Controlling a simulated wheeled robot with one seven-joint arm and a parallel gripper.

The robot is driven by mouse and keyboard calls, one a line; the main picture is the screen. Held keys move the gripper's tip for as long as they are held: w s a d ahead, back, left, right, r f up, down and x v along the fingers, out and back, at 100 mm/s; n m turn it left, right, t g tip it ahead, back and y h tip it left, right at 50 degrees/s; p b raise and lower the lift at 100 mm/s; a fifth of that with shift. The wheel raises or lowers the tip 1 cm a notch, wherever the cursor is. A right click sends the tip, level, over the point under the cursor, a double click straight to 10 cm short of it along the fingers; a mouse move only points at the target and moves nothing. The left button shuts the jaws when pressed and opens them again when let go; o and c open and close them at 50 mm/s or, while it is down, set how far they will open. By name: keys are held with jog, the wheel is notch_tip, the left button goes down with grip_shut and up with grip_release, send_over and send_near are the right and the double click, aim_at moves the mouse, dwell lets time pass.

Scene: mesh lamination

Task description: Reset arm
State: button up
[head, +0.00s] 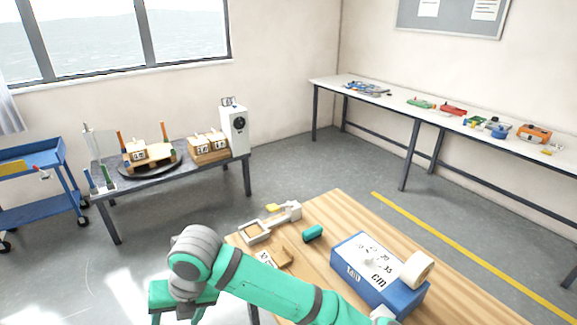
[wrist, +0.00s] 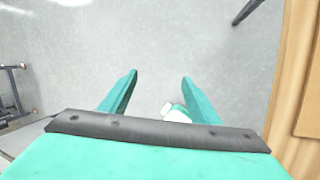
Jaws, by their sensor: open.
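My gripper (head: 178,316) hangs off the left side of the wooden table, over the floor. My arm is bent and reaches across the table's near left corner. The fingertips are cut off at the bottom of the head view.
A dark table (head: 222,171), blue cart (head: 45,205) and white bench (head: 398,101) stand farther off. Floor between is clear.

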jog(key=a+r+m+t+y, duration=0.3)
jog(key=a+r+m+y, duration=0.3)
jog(key=a+m+y, duration=0.55)
jog(key=w+d+f+m+t+h, duration=0.1)
jog(key=d+f+m+t+h, duration=0.15)
jog(key=d+m+t, duration=0.4)
jog(key=w+d+f+m+t+h, duration=0.2)
jog(key=f+m+t, duration=0.2)
jog(key=m, duration=0.6)
jog(key=s+d+f+m+t+h, duration=0.3)
jog(key=s+d+f+m+h, duration=0.35)
jog(key=d+f+m, duration=0.35)
jog(key=s+d+f+m+h, duration=0.1)
jog(key=s+d+h, duration=0.1)
jog(key=s+d, duration=0.7)
jog(key=s+d+f+m+g+h, duration=0.1)
jog(key=s+d+f+h, duration=0.1)
jog(key=s+d, duration=0.7)
jog(key=s+h, duration=0.1)
jog(key=s, duration=0.4)
jog(key=shift+s+m, duration=0.3)
jog(key=shift+s, duration=0.1)
